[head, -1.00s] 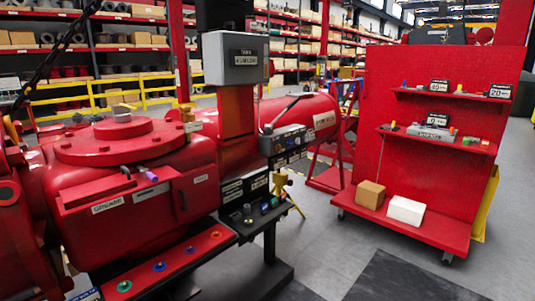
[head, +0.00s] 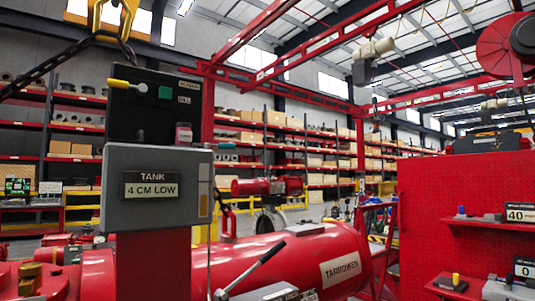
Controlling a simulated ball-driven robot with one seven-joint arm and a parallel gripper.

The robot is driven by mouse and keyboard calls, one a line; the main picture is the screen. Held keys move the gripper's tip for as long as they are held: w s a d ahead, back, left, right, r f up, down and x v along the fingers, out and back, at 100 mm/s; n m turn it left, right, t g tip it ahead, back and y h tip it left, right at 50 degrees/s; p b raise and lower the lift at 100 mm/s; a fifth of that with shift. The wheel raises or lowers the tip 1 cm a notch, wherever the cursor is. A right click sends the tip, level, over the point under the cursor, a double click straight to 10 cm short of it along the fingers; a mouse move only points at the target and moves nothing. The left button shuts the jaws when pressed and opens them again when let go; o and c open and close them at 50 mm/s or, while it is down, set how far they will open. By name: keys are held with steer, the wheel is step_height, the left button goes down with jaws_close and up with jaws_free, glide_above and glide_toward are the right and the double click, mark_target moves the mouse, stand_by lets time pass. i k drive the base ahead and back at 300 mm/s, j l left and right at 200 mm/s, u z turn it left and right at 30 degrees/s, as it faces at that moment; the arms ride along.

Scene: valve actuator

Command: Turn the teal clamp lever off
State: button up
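A lever with a black grip and metal shaft (head: 258,265) slants up to the right at the bottom centre, in front of the red cylinder marked TARROWEN (head: 330,258). A small yellow-handled lever (head: 128,87) sticks out of the black box (head: 140,120) at upper left. That box also carries a green square (head: 166,92). Below it is a grey panel (head: 158,158) reading TANK 4 CM LOW. My gripper is not in view.
A red pegboard stand (head: 430,210) with small shelves fills the right side. Stocked shelving (head: 285,140) lines the back. A red overhead gantry (head: 290,85) and a yellow hook (head: 112,18) hang above. Little open floor shows.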

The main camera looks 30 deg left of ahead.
mark_target(205, 145)
steer(key=i+u, duration=0.1)
steer(key=i, duration=0.55)
steer(key=i+l, duration=0.1)
steer(key=i, duration=0.55)
steer(key=i+l+u, duration=0.15)
steer(key=i, duration=0.5)
